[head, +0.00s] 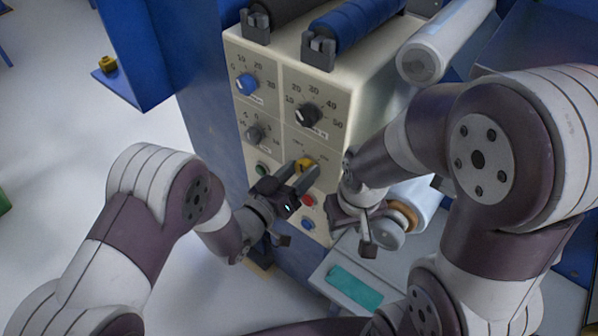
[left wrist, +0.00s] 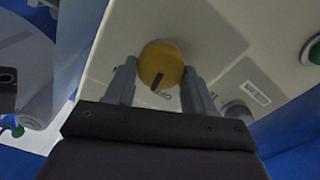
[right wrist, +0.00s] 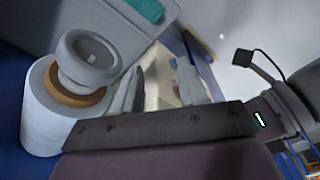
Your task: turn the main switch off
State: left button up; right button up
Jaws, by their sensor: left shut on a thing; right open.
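The main switch is a yellow knob (head: 305,164) low on the cream control panel (head: 268,110). In the left wrist view the yellow knob (left wrist: 161,64) sits between the two fingers, with a dark pointer mark on its face. My left gripper (head: 297,176) is shut on this knob; the left wrist view also shows the gripper (left wrist: 160,85) with a finger on each side. The knob's lettering is mostly hidden. My right gripper (head: 352,232) is open and empty, to the right of the panel's lower edge; its fingers (right wrist: 155,85) also show in the right wrist view.
A roller end (right wrist: 88,60) stands near my right gripper.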

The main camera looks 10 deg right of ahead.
pick_arm(q)
jog(key=n, duration=0.4)
jog(key=shift+a+f+n, duration=0.1)
jog(key=shift+f+n, duration=0.05)
jog(key=shift+n, duration=0.15)
dwell(0.4)
jog(key=o, duration=1.1)
jog(key=shift+c, duration=0.2)
jog(key=v, duration=1.2)
jog(key=shift+s+a, duration=0.2)
jog(key=shift+a, duration=0.05)
